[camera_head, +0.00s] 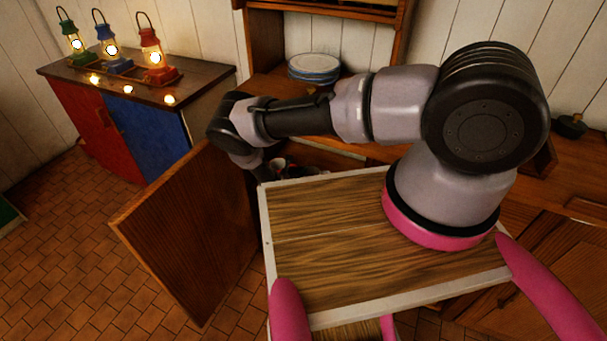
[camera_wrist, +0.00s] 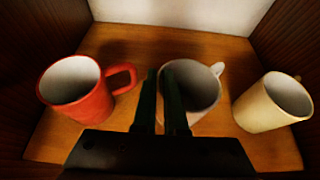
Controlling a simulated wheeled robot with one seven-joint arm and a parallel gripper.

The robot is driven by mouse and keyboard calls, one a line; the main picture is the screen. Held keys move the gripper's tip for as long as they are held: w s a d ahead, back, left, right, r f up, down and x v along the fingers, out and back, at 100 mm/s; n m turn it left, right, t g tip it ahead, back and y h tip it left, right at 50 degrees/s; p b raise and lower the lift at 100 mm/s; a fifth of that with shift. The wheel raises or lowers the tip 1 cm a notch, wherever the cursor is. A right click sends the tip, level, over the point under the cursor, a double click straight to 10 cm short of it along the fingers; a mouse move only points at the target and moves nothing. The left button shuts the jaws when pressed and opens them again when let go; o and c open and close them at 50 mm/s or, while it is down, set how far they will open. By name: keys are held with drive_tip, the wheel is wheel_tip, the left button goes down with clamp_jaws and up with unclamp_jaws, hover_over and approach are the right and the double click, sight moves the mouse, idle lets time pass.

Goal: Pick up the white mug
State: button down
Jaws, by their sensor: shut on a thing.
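The white mug (camera_wrist: 205,92) stands upright in the middle of a wooden cupboard shelf in the wrist view, its handle at upper right. My gripper (camera_wrist: 161,74) is shut on the mug's left wall, its two dark fingers close together with the rim between them. The fingers hide part of that side. The mug appears to rest on the shelf. A red mug (camera_wrist: 80,90) stands to the left and a cream mug (camera_wrist: 272,103) to the right, both apart from my fingers. In the head view my arm mostly hides the gripper and mugs.
The cupboard's side walls are close on both sides, with a pale back wall. Its wooden door (camera_head: 190,232) stands open. A stack of plates (camera_head: 314,67) sits on the counter above. Several lanterns, including a red one (camera_head: 152,52), stand on a cabinet at left.

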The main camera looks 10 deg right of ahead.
wheel_tip(320, 180, up, 6)
drive_tip(key=shift+r, duration=0.1)
drive_tip(key=s+a, duration=1.1)
drive_tip(key=s, duration=0.4)
drive_tip(key=shift+s+a, duration=0.25)
drive_tip(key=shift+s, duration=0.15)
